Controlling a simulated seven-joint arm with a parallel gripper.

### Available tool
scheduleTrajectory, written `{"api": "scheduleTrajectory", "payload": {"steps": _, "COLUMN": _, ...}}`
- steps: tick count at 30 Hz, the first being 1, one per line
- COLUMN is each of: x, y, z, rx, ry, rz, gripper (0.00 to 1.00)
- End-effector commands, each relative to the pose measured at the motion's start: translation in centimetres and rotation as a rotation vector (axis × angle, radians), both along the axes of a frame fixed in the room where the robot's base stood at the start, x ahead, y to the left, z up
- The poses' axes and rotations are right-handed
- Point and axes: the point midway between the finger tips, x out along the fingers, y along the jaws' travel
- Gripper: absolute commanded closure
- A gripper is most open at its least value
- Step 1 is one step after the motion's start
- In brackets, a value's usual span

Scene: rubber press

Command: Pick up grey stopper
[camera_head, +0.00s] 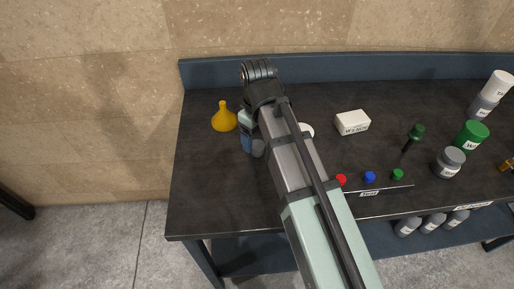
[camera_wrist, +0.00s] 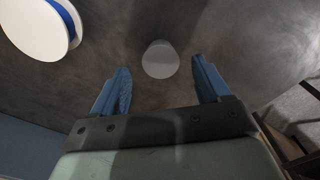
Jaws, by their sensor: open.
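The grey stopper (camera_wrist: 160,60) stands on the dark tabletop in the wrist view, a small light grey round piece seen from above. A grey round piece (camera_head: 258,148) beside my arm in the head view appears to be the same stopper, partly covered by the arm. My gripper (camera_wrist: 160,80) is open and empty. Its two blue fingers lie to the left and right of the stopper in the picture, apart from it. In the head view my arm hides most of the gripper.
Jars and bottles stand right.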

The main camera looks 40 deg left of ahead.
Motion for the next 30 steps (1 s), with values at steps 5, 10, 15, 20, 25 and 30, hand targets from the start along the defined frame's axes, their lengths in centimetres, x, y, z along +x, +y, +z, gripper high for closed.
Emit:
{"api": "scheduleTrajectory", "payload": {"steps": 5, "x": -0.2, "y": -0.2, "z": -2.2, "rx": -0.002, "ry": 0.001, "rz": 0.000, "gripper": 0.24}}
{"api": "scheduleTrajectory", "payload": {"steps": 10, "x": -0.2, "y": -0.1, "z": -3.8, "rx": -0.001, "ry": 0.001, "rz": 0.000, "gripper": 0.24}}
{"api": "scheduleTrajectory", "payload": {"steps": 15, "x": -0.1, "y": -0.1, "z": -4.1, "rx": 0.000, "ry": 0.000, "rz": 0.000, "gripper": 0.24}}
{"api": "scheduleTrajectory", "payload": {"steps": 20, "x": -0.1, "y": -0.1, "z": -4.1, "rx": 0.000, "ry": 0.000, "rz": 0.000, "gripper": 0.29}}
{"api": "scheduleTrajectory", "payload": {"steps": 25, "x": -0.1, "y": -0.1, "z": -4.1, "rx": 0.000, "ry": 0.000, "rz": 0.000, "gripper": 0.45}}
{"api": "scheduleTrajectory", "payload": {"steps": 30, "x": -0.1, "y": -0.1, "z": -4.1, "rx": -0.001, "ry": 0.000, "rz": 0.000, "gripper": 0.61}}
